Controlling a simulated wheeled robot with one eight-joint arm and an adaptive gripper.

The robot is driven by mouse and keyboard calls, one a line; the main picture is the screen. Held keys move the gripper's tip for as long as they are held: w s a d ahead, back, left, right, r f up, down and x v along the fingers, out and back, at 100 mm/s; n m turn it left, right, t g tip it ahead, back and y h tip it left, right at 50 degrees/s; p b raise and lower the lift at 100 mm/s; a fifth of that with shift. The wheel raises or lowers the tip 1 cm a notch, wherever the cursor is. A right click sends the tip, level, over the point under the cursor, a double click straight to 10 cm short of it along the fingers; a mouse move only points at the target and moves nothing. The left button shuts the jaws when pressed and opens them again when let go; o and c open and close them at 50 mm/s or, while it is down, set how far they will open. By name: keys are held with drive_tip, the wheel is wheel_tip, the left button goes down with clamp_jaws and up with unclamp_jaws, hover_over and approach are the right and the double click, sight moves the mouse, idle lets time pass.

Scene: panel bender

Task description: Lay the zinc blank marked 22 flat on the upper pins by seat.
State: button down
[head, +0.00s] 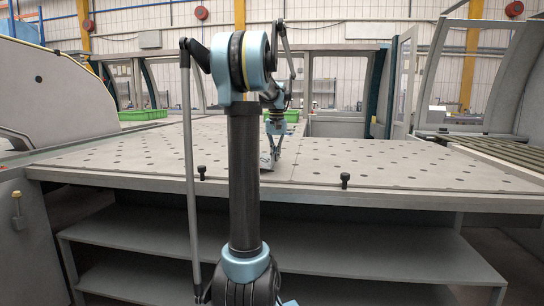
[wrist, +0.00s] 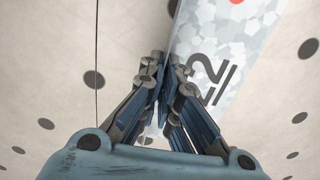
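The zinc blank (wrist: 225,50) is a mottled light-grey sheet with a red dot and dark underlined marking. A 2 shows clearly; the rest of the marking is hidden behind my fingers. My gripper (wrist: 160,62) has its fingers closed together on the blank's edge. In the head view my gripper (head: 275,150) is low over the middle of the perforated table, with a small part of the blank (head: 265,161) below it, partly hidden by my arm. I cannot tell whether the blank touches the table. Two black knob-like pins (head: 345,180) (head: 201,172) stand at the table's front edge.
The perforated grey table (head: 400,165) is largely bare on both sides of my arm. Green trays (head: 143,115) lie at the back. A grey machine housing (head: 50,95) stands at the left, a slatted surface (head: 500,155) at the right. Open shelves (head: 370,245) are below the table.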

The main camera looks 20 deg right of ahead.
drive_tip(key=c, duration=1.8)
unclamp_jaws()
drive_tip(key=shift+f, duration=0.1)
wheel_tip(320, 180, up, 13)
